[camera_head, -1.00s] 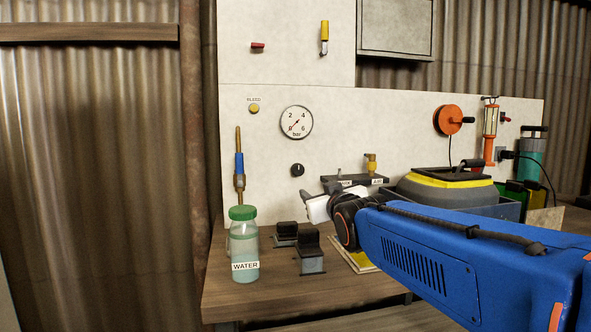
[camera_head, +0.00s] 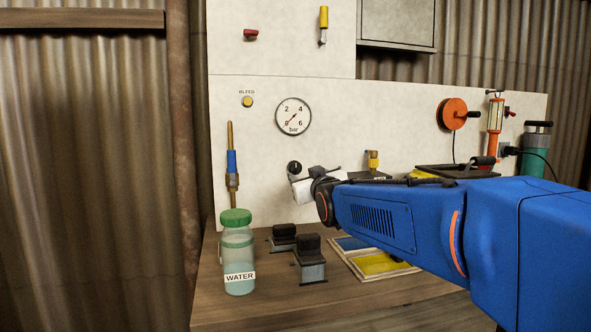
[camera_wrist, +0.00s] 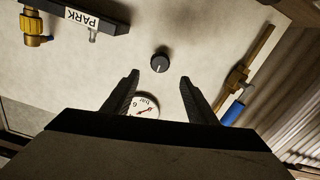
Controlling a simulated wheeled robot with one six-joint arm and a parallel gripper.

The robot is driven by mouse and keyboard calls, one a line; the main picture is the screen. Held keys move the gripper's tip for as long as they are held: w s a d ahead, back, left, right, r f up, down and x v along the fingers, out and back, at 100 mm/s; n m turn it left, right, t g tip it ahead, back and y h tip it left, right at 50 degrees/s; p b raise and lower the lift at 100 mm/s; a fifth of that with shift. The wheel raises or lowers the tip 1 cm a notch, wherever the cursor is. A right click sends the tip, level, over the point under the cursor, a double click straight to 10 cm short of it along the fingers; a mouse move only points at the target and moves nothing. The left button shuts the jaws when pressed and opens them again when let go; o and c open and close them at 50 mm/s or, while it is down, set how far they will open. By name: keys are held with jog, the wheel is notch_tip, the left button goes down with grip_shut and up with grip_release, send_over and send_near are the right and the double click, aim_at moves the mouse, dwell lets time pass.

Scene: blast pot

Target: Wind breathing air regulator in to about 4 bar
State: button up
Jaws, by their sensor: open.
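The regulator is a small black knob (camera_head: 294,167) on the pale panel, below the round bar gauge (camera_head: 293,117). The gauge's red needle points to the lower left, near 0. My gripper (camera_head: 293,179) is just below and beside the knob in the head view. In the wrist view, the knob (camera_wrist: 160,62) lies centred ahead of my gripper (camera_wrist: 159,80), whose two dark fingers are apart with nothing between them. The knob looks clear of both fingertips. The gauge (camera_wrist: 145,106) is partly hidden by my gripper there.
A brass and blue fitting (camera_head: 232,170) hangs left of the knob, above a water bottle (camera_head: 238,255). A bleed button (camera_head: 247,101) is upper left. A PARK bracket (camera_wrist: 80,16) with a brass fitting (camera_wrist: 35,27) is on the knob's other side. Black blocks (camera_head: 308,260) stand on the bench.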

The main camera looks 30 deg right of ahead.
aim_at(296, 168)
jog(key=x, duration=1.1)
jog(key=shift+w, duration=0.15)
jog(key=shift+c, duration=0.7)
jog(key=c, duration=0.9)
